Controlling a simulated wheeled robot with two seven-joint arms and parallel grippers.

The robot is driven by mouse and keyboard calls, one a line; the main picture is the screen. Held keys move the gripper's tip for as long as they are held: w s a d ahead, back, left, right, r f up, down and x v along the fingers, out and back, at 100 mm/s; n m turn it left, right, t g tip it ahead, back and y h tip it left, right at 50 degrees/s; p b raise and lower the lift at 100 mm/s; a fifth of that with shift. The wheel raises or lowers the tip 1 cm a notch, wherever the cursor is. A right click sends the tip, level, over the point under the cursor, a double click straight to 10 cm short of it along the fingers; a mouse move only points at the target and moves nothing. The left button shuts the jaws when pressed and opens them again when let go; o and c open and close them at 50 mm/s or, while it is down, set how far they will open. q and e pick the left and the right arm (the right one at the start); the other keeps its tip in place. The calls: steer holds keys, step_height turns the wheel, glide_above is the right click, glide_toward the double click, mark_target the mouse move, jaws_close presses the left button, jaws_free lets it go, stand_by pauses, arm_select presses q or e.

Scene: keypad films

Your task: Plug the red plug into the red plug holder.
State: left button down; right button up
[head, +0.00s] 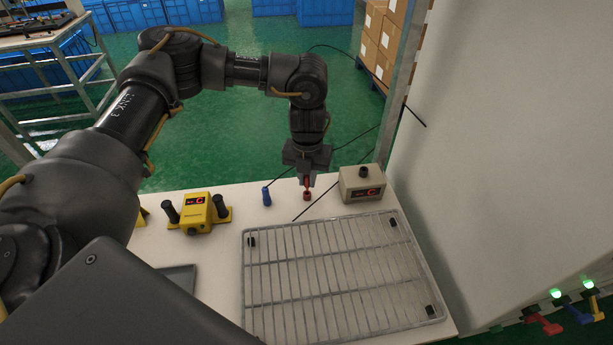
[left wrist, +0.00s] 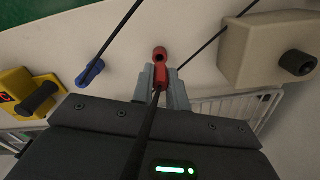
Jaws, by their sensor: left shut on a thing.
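My left gripper (head: 307,178) reaches down over the back of the white table and is shut on the red plug (left wrist: 161,76). A black cable runs from the plug across the left wrist view. A small red socket-like piece with a dark round opening, which looks like the red plug holder (head: 307,196), is just below the fingers. It also shows just ahead of the plug in the left wrist view (left wrist: 160,53). The plug's tip looks close to it; I cannot tell whether they touch. My right gripper is not in view.
A blue plug (head: 267,196) with a cable is to the left. A yellow box with black handles (head: 197,214) stands farther left. A grey-beige box with a black knob (head: 362,184) is close on the right. A wire rack (head: 335,270) lies in front. A white panel (head: 500,140) bounds the right.

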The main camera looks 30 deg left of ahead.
mark_target(307, 176)
arm_select(q)
steer(key=shift+f+b, duration=0.9)
steer(key=shift+f, duration=0.6)
steer(key=c, duration=1.3)
jaws_free()
step_height(307, 176, up, 11)
steer(key=shift+f+b, duration=0.1)
steer(key=shift+b, duration=0.35)
